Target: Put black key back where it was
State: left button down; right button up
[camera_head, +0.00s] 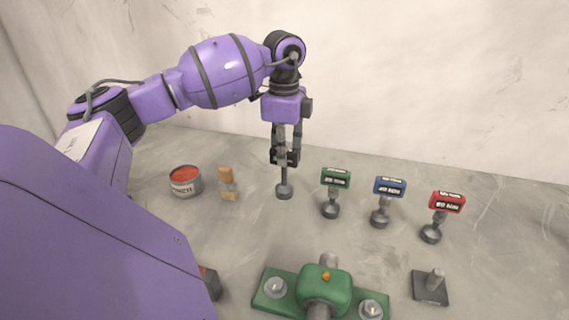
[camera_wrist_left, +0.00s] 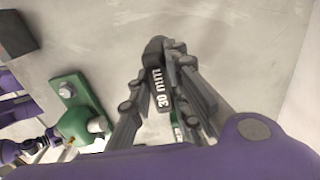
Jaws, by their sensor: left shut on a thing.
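The black key (camera_head: 284,190) is upright in my left gripper (camera_head: 285,160), at the left end of the row of keys in the head view. Its round grey foot points down; I cannot tell if it touches the table. In the left wrist view, the black label of the key (camera_wrist_left: 162,90) reads 30 mm between the fingers of my left gripper (camera_wrist_left: 165,95). The fingers are shut on the key.
Green (camera_head: 336,178), blue (camera_head: 389,187) and red (camera_head: 447,201) keys stand to the right. A green fixture (camera_head: 325,290) and a dark pegged plate (camera_head: 430,288) are in front.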

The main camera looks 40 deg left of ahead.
pick_arm(q)
jog(key=shift+w+a+f, duration=0.1)
jog(key=shift+w+f, duration=0.05)
jog(key=shift+f, duration=0.05)
jog(key=shift+w+a+f, duration=0.1)
jog(key=shift+w+f, duration=0.05)
jog(key=shift+f, duration=1.55)
jog(key=shift+f, duration=0.1)
jog(key=c, duration=1.6)
grip_release()
jog(key=shift+f, duration=0.15)
jog(key=shift+c, duration=0.2)
notch_tip(320, 180, up, 12)
jog(key=shift+r+b, duration=0.2)
jog(key=shift+b, duration=0.1)
